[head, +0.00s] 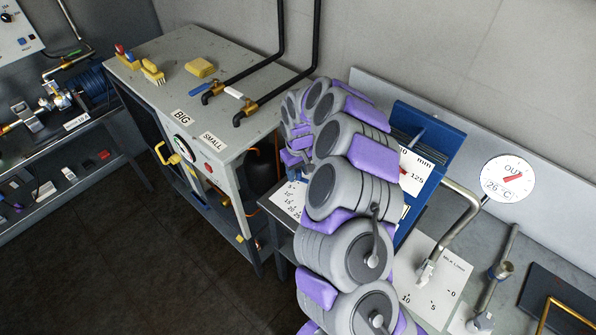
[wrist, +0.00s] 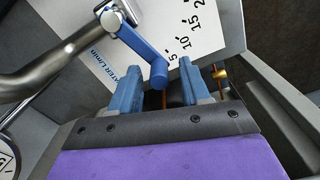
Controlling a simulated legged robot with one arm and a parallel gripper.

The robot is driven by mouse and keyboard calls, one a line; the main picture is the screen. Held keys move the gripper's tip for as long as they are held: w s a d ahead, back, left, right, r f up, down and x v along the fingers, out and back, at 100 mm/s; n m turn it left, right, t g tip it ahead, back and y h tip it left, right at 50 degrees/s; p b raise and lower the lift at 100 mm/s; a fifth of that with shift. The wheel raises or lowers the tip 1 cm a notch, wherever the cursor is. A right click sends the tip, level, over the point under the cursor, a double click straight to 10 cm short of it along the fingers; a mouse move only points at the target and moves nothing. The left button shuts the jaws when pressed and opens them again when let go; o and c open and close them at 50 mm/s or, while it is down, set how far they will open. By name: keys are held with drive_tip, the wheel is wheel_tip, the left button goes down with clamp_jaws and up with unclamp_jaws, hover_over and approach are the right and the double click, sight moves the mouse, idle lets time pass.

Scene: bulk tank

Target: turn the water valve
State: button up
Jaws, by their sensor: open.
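The water valve's blue lever (wrist: 140,48) shows in the wrist view, on a metal pipe in front of a white scale card (wrist: 195,28) marked for water in L/min. The lever slopes down to the right, and its rounded end lies between my gripper's blue jaws in the picture. My gripper (wrist: 159,64) is open. Whether the jaws touch the lever is unclear. In the head view my arm hides the valve and most of my gripper; part of the scale card (head: 288,198) shows left of the arm.
A milk scale card (head: 447,292) and a bent pipe with a tap (head: 455,228) stand right of my arm. A dial reading 26 °C (head: 508,179) is on the wall. A grey cabinet (head: 215,125) with black pipes stands left. Dark floor (head: 120,250) is clear at lower left.

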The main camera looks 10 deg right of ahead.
clamp_jaws()
idle(0.4)
